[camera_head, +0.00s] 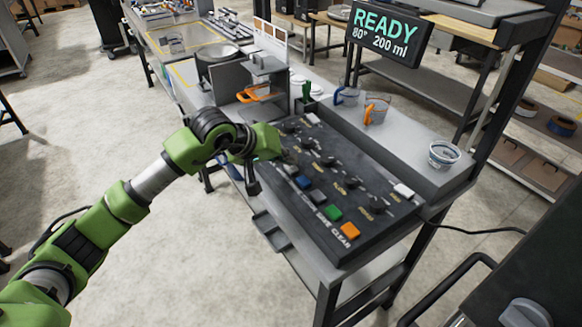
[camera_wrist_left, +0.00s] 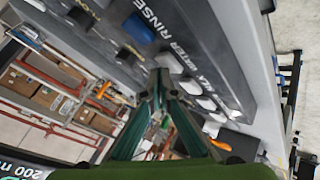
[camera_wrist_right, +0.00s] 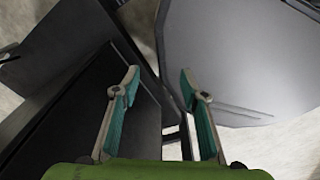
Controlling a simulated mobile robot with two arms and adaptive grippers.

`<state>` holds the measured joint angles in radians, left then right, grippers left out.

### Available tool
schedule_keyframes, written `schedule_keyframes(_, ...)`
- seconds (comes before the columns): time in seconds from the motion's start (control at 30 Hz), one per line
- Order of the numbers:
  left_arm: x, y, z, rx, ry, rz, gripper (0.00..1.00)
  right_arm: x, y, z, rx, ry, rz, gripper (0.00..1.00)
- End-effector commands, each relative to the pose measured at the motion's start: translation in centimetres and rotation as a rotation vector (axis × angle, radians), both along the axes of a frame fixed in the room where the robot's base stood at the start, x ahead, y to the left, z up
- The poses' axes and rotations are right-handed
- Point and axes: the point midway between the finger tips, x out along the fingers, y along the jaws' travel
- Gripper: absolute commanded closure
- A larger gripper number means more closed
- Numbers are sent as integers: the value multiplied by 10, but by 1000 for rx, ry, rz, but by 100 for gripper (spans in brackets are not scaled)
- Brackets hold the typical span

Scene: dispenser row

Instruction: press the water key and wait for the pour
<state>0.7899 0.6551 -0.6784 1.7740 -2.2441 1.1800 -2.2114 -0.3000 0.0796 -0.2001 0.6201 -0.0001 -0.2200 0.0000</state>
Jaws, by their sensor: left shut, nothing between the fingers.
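The dark control panel (camera_head: 345,190) carries knobs and coloured keys. In the left wrist view a row of pale keys (camera_wrist_left: 190,86) runs along its edge, with small lettering that seems to include WATER; which key it belongs to is hard to tell. My left gripper (camera_head: 253,188) is shut and empty, pointing down at the panel's left edge. In the left wrist view its fingertips (camera_wrist_left: 164,76) overlap the nearest pale key (camera_wrist_left: 169,63); contact cannot be told. The display (camera_head: 385,37) reads READY, 80°, 200 ml. My right gripper (camera_wrist_right: 160,75) is open and empty.
An orange-handled cup (camera_head: 255,95) stands by the dispenser (camera_head: 266,70). Blue-handled (camera_head: 347,96) and orange-handled jugs (camera_head: 376,111) and a glass bowl (camera_head: 444,153) stand behind the panel. The green key (camera_head: 333,213) and orange CLEAR key (camera_head: 349,230) are at the panel's front.

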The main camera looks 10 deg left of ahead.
Motion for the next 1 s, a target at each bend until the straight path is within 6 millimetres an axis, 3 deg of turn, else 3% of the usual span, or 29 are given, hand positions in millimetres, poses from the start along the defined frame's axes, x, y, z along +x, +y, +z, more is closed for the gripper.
schedule_keyframes(1.0,0,0,-9,1,2,-1,100,0,0,-11,0,0,0,60)
